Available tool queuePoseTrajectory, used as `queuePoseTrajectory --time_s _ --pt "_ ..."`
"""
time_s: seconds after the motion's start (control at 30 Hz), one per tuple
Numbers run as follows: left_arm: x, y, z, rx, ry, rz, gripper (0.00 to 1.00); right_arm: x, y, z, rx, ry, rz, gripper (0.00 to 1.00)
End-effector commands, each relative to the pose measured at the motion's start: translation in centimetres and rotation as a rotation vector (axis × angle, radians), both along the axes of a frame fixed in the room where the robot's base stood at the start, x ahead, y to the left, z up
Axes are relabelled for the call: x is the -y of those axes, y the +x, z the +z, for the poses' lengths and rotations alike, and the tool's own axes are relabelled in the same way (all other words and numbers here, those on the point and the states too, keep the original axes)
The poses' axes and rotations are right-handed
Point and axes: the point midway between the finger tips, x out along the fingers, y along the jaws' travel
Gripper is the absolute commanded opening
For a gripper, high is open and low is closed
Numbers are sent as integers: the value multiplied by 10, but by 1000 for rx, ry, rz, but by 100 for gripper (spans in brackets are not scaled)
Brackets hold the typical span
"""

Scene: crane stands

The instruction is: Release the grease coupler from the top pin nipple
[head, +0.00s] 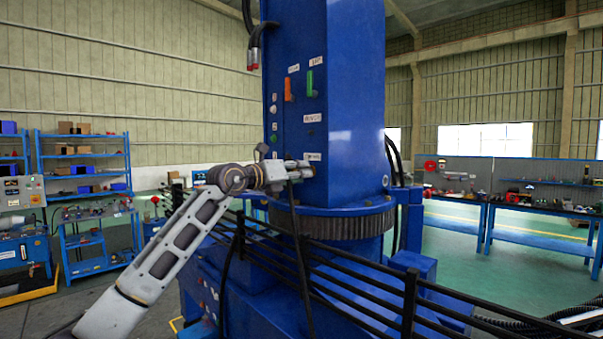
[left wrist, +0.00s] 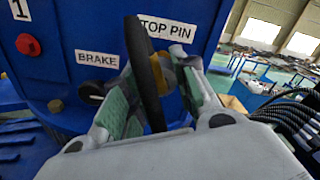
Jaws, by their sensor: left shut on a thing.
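My left gripper (head: 298,168) is at the face of the blue crane column (head: 340,110), low on its labelled panel. In the left wrist view its green-padded fingers (left wrist: 160,80) are closed around the grease coupler (left wrist: 167,72), which shows only partly as brass and grey between them. A black hose (left wrist: 146,70) runs across in front of the coupler and hides much of it. The TOP PIN label (left wrist: 166,29) is just above. The top pin nipple is hidden, so I cannot tell whether the coupler is seated on it. My right gripper is not in view.
A BRAKE label (left wrist: 97,59) and a dark round fitting (left wrist: 92,93) sit left of the fingers. The hose (head: 299,240) hangs down past black railings (head: 350,285). A toothed ring (head: 335,222) is below the panel. Workbenches (head: 530,208) stand back right.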

Motion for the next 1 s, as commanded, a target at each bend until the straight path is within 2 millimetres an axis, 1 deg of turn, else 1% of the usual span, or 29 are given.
queuePoseTrajectory --time_s 0.07,0.67,1.0 --pt "0 0 1 1 -1 0 0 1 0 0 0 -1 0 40" --pt "-2 -2 0 1 0 0 0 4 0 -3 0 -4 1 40" --pt "-9 -8 0 2 -1 1 0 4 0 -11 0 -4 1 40"
